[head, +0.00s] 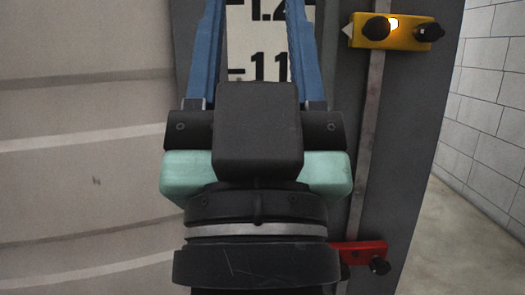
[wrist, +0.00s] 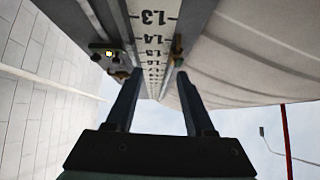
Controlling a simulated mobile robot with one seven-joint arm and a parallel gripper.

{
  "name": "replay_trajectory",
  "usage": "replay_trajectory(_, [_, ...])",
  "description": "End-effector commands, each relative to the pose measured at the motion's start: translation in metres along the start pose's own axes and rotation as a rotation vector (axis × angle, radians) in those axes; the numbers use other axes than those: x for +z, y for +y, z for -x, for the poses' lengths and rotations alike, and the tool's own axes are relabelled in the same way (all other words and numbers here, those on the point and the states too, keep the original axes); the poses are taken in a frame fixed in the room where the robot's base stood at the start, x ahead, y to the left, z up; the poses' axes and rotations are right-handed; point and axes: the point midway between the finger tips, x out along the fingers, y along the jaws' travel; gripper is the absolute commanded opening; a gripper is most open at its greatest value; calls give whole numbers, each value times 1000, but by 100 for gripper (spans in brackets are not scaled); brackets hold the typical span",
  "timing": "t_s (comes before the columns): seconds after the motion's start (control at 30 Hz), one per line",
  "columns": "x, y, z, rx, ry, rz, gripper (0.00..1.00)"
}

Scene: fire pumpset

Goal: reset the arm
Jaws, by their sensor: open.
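My gripper (head: 257,8) is in the middle of the head view, with its two blue fingers spread apart and reaching past the top edge. Nothing shows between the fingers except the white scale strip (head: 257,42) with black numbers behind them. In the wrist view my gripper (wrist: 159,75) also has its fingers apart and empty, with the numbered scale (wrist: 155,30) running between and beyond them. I cannot tell how far the fingertips are from the scale.
A yellow marker unit (head: 400,42) with a lit lamp and black knobs is on a rail at upper right. A red marker unit (head: 358,253) is lower, partly hidden behind my wrist. A large ribbed beige surface (head: 80,150) fills the left. Floor (head: 455,235) shows at right.

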Motion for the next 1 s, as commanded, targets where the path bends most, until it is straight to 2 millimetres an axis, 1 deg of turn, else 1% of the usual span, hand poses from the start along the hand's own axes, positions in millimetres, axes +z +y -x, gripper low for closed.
replay_trajectory(0.03, [-30,8,1,28,45,68,54])
replay_trajectory(0.07, [-32,6,-13,21,25,55,54])
replay_trajectory(0.1, [-38,5,-21,19,20,51,54])
replay_trajectory(0.17, [-47,4,-31,18,19,49,54])
replay_trajectory(0.37, [-83,3,-70,16,18,44,54])
replay_trajectory(1.0, [-221,-1,-212,13,17,40,54])
